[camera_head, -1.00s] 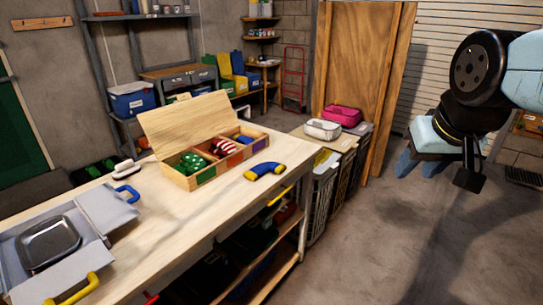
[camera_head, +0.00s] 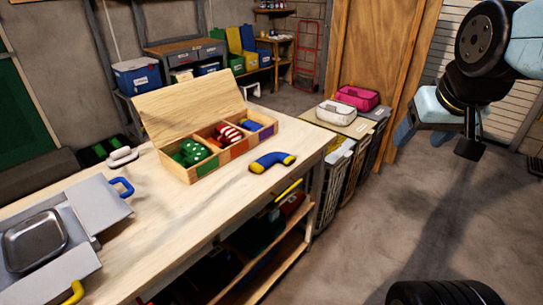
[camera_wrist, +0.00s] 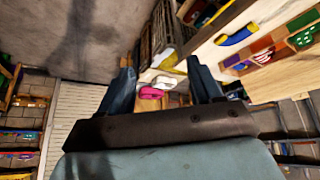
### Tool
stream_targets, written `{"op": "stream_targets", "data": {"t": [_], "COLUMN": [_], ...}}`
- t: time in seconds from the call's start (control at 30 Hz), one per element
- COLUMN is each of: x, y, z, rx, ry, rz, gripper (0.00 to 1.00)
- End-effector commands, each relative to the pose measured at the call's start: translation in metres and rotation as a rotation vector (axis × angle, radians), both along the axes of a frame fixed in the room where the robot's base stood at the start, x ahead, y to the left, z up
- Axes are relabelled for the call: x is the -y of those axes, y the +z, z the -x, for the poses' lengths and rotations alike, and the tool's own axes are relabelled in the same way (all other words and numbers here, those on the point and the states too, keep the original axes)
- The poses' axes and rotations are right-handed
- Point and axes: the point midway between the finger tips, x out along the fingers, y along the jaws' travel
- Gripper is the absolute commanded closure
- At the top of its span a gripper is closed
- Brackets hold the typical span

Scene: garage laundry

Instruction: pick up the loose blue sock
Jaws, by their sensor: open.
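The loose blue sock (camera_head: 272,162) with yellow ends lies on the bare wooden tabletop, in front of the right part of a wooden sock box. It also shows in the wrist view (camera_wrist: 238,37). The open-lidded box (camera_head: 208,172) has compartments holding a green spotted sock (camera_head: 191,152), a red-and-white striped sock (camera_head: 228,133) and something blue in the right one. My gripper (camera_wrist: 160,75) is open and empty, its two fingers apart in the wrist view. In the head view it hangs at the upper right, over the floor and well away from the table.
The workbench (camera_head: 140,230) carries a grey open case (camera_head: 95,205) at the left and a white-handled brush (camera_head: 123,156). Hampers (camera_head: 335,185) with a white pouch (camera_head: 336,113) and a pink pouch (camera_head: 357,97) stand right of the bench. The floor (camera_head: 400,220) at right is mostly clear.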

Motion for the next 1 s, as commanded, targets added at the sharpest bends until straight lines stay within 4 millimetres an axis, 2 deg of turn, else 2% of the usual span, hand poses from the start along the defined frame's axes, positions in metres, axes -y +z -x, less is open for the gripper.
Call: {"op": "stream_targets", "data": {"t": [0.03,0.23,0.5,0.8,1.0], "x": [0.010,0.025,0.034,0.019,-0.001], "y": [-0.003,-0.019,-0.051,-0.102,-0.145], "z": [-0.012,-0.078,-0.165,-0.241,-0.274], "rx": [0.008,0.098,0.229,0.374,0.468], "ry": [0.002,0.047,0.170,0.365,0.502], "rz": [0.013,0.109,0.214,0.251,0.210], "gripper": [0.31,0.13,0.13,0.13,0.13]}}
